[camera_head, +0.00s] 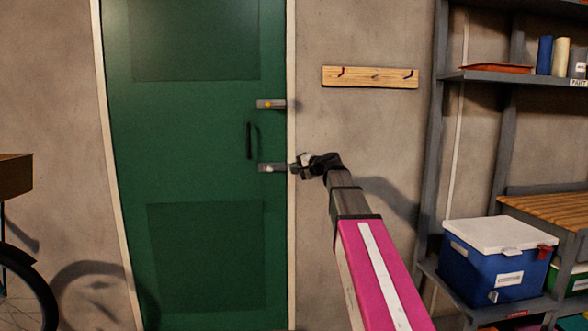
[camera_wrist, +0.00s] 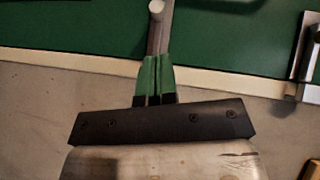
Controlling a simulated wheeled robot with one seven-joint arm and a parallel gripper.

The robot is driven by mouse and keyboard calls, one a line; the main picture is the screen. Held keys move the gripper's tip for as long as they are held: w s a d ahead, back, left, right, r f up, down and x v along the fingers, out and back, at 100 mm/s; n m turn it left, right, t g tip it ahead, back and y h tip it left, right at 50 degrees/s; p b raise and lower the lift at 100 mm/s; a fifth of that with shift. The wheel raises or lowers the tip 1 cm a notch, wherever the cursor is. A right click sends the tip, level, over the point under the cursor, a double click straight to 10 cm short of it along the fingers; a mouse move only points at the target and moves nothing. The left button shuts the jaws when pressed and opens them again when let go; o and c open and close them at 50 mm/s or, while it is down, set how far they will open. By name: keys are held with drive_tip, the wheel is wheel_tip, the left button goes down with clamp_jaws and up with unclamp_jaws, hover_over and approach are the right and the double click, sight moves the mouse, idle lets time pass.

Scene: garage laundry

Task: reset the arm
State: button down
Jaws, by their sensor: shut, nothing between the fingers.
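My arm (camera_head: 376,275) reaches forward from the lower right, with a pink link and grey links beyond it. My gripper (camera_head: 300,166) is at the door frame, by the right end of the lower latch (camera_head: 272,168). Whether it touches the latch I cannot tell. In the wrist view the green-tipped fingers of my gripper (camera_wrist: 154,78) are together and hold nothing. A grey rod with a round end (camera_wrist: 157,8) shows just beyond the fingertips, over the white frame and the green door.
The green door (camera_head: 190,165) has a dark handle (camera_head: 249,141) and an upper latch (camera_head: 271,104). A wooden hook rail (camera_head: 370,84) is on the wall. At right stands a grey shelf (camera_head: 437,140) with a blue cooler (camera_head: 497,262). A bicycle wheel (camera_head: 30,283) is at left.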

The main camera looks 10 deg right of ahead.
drive_tip(key=s+f+n+g+h, duration=0.1)
drive_tip(key=s+f+g+h, duration=0.15)
drive_tip(key=f, duration=0.75)
drive_tip(key=s+f+n+g+h, duration=0.1)
drive_tip(key=s+f, duration=0.3)
drive_tip(key=f, duration=0.5)
drive_tip(key=s+f+n+g+h, duration=0.15)
drive_tip(key=s+f, duration=0.25)
drive_tip(key=f, duration=0.6)
drive_tip(key=s+d+f+n+g+h, duration=0.1)
drive_tip(key=s+d+f+g+h, duration=0.2)
drive_tip(key=s+f, duration=0.7)
drive_tip(key=s+d+f+n+g+h, duration=0.2)
drive_tip(key=s+d+f+g+h, duration=0.1)
drive_tip(key=s+f, duration=0.8)
drive_tip(key=shift+d+f, duration=0.3)
drive_tip(key=shift+s+n, duration=0.1)
drive_tip(key=shift+n, duration=0.15)
